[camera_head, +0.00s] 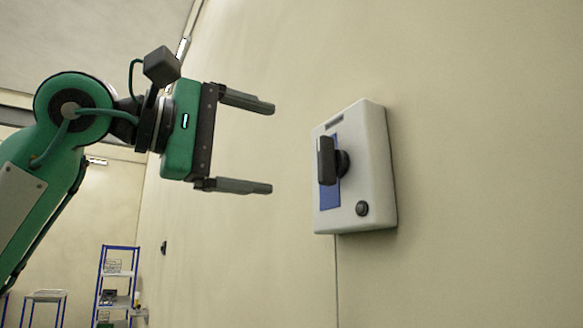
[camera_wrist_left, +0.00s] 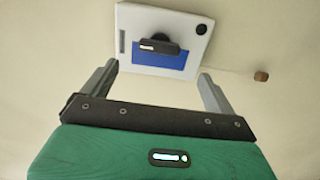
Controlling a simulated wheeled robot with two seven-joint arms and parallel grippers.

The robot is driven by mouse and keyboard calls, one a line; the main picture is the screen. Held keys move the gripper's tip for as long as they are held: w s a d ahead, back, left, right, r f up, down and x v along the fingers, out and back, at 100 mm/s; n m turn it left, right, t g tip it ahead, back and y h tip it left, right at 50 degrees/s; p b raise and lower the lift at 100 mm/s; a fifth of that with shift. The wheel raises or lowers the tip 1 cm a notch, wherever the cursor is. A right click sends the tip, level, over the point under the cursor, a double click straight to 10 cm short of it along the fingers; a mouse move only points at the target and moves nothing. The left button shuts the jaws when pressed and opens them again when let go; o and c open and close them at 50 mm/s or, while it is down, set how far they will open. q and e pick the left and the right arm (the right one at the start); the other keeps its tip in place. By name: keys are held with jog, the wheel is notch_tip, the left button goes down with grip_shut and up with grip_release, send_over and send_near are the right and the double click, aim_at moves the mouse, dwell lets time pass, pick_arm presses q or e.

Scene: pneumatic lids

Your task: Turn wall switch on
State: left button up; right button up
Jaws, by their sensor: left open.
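The wall switch is a white box (camera_head: 377,172) with a blue panel, fixed to the beige wall. A black rotary handle (camera_head: 327,161) sticks out of its front and stands upright in the head view. A small dark round button (camera_head: 362,208) is at the lower right of the box. My left gripper (camera_head: 268,147) is open and empty, left of the box, with its fingers pointing at it and a gap between. In the left wrist view, the box (camera_wrist_left: 190,24) and its handle (camera_wrist_left: 157,46) lie ahead, between and beyond the two fingers. My right gripper is not visible.
The beige wall (camera_head: 480,150) is mostly bare around the switch. A thin line runs down the wall below the box. Blue-framed shelves (camera_head: 118,272) stand far back at the lower left.

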pick_arm(q)
jog(key=v, duration=0.3)
jog(key=shift+s+a+b, duration=0.2)
jog(key=shift+a+b, duration=0.05)
jog(key=shift+b, duration=0.1)
